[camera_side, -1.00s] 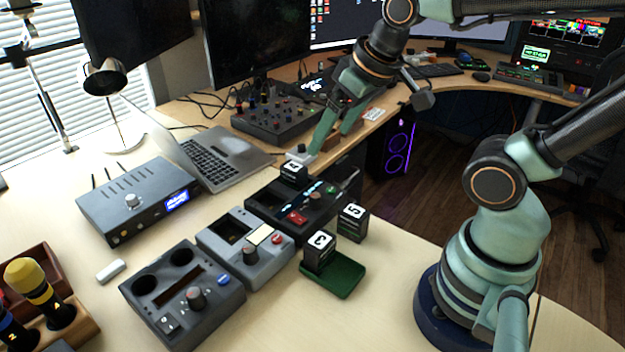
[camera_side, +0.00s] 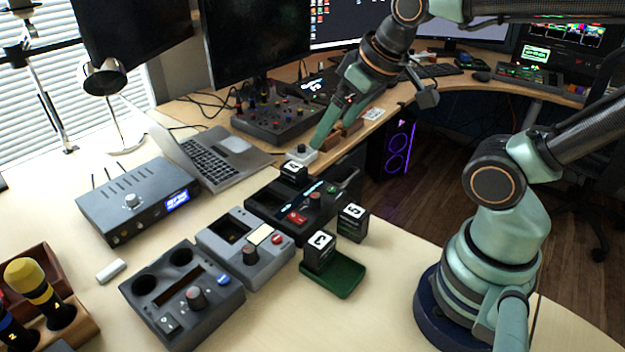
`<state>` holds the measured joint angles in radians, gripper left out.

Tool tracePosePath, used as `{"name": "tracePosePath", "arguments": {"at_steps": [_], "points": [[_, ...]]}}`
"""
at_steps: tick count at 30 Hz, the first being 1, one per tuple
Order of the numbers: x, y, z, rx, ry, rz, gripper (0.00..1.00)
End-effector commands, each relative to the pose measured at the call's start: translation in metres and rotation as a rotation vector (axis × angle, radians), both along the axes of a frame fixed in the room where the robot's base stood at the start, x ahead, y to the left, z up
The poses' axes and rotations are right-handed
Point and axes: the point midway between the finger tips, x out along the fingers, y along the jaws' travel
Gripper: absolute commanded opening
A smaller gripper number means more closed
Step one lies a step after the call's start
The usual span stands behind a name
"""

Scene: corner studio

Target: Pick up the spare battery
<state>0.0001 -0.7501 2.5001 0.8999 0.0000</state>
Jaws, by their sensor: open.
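Three black battery-like blocks with white numbered tops stand on the desk; the frames do not show which is the spare. Block 3 (camera_side: 319,254) stands on a green tray (camera_side: 336,283). Block 5 (camera_side: 351,226) stands on the bare desk just behind and right of it. Block 4 (camera_side: 293,175) sits at the back of a dark device (camera_side: 270,204), its lower part hidden. My gripper (camera_side: 333,138) is open and empty, pointing down behind block 4, apart from blocks 3 and 5.
A grey device (camera_side: 240,250) and a dark two-hole device (camera_side: 180,295) sit left of the tray. A laptop (camera_side: 215,160), mixer (camera_side: 275,120) and blue-display box (camera_side: 137,203) lie farther back. Clear desk lies between the tray and my base.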

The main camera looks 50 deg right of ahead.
Motion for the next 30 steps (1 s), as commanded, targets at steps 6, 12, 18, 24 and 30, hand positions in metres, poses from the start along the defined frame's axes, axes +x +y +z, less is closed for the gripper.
{"name": "tracePosePath", "arguments": {"at_steps": [6, 12, 18, 24, 30], "points": [[0.0, 0.0, -0.001, 0.004, 0.004, -0.01, 1.0], [0.001, -0.009, -0.022, 0.101, 0.088, -0.237, 1.0], [-0.002, -0.025, -0.063, 0.255, 0.233, -0.722, 1.0], [-0.012, -0.038, -0.1, 0.348, 0.34, -1.199, 1.0], [-0.019, -0.045, -0.121, 0.38, 0.381, -1.48, 1.0]]}}
